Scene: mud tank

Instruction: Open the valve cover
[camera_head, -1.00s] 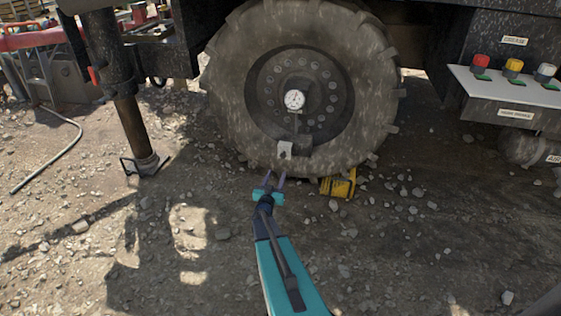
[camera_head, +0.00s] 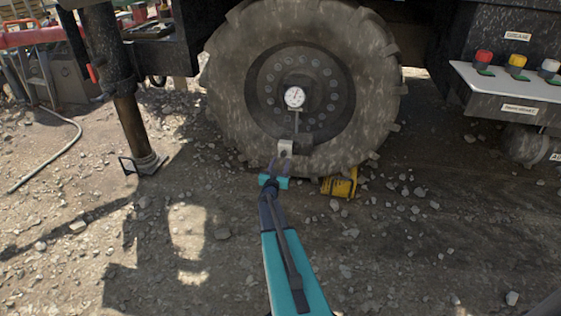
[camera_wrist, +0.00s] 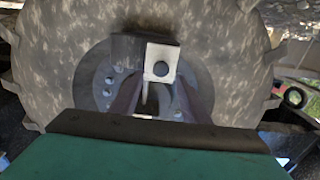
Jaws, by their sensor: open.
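The valve cover is probably the small pale metal plate (camera_head: 286,147) with a dark round spot, low on the big muddy wheel (camera_head: 235,95). A dark block sits beside it and a round white gauge (camera_head: 294,97) is above. In the wrist view the plate (camera_wrist: 162,62) is large, just above and between the fingers. My gripper (camera_head: 281,165) is open and empty, its fingertips just below the plate in the head view. In the wrist view the gripper (camera_wrist: 156,92) has its two fingers apart. I cannot tell whether they touch the plate.
A yellow wheel chock (camera_head: 341,183) lies under the tyre at right. A dark support leg (camera_head: 128,110) stands on the ground at left. A control shelf (camera_head: 510,83) with red, yellow and white knobs is at right. Open gravel lies in front.

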